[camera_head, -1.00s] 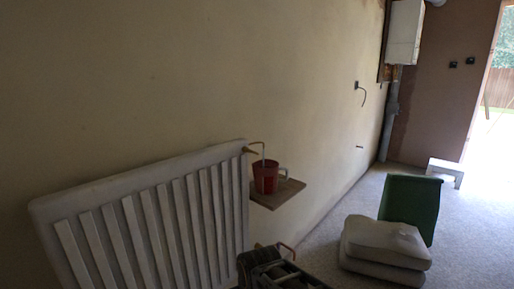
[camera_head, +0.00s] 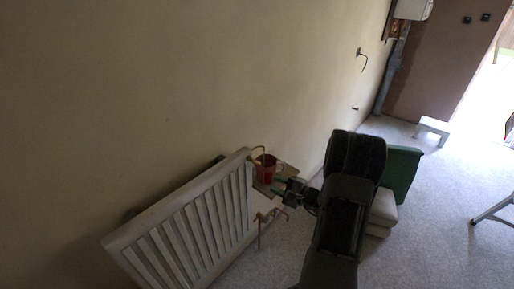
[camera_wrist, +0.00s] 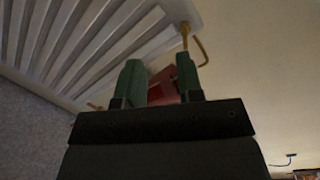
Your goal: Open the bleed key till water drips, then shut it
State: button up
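The white radiator (camera_head: 190,222) stands by the wall. At its upper right corner is a small brass fitting (camera_head: 257,152). In the wrist view the brass fitting (camera_wrist: 185,32) carries a thin bent rod (camera_wrist: 203,48), likely the bleed key or spout. A red cup (camera_head: 266,167) stands just below it on a small wooden shelf (camera_head: 289,169). My gripper (camera_head: 279,183) is just right of the cup. In the wrist view its two green fingers (camera_wrist: 160,70) are apart, with the cup (camera_wrist: 163,88) showing between and behind them. Contact with the cup cannot be told. No drip is visible.
A copper-coloured pipe (camera_head: 263,222) shows at the radiator's right side. A green container (camera_head: 402,172) and a pale sack (camera_head: 383,208) are on the floor behind my arm. A white step stool (camera_head: 433,128) stands farther back. Floor at the right is mostly clear.

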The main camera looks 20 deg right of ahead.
aim_at(258, 164)
jog(key=shift+m+t+h, duration=0.9)
jog(key=w+p, duration=0.1)
jog(key=w, duration=0.3)
jog(key=w+a+p, duration=0.1)
jog(key=w+p, duration=0.1)
jog(key=w, duration=0.2)
jog(key=w+a+p, duration=0.1)
jog(key=w, duration=0.3)
jog(key=shift+w+a+r+p, duration=0.25)
jog(key=shift+w+r+p, duration=0.05)
jog(key=shift+w+r, duration=0.1)
jog(key=shift+s, duration=0.1)
grip_shut()
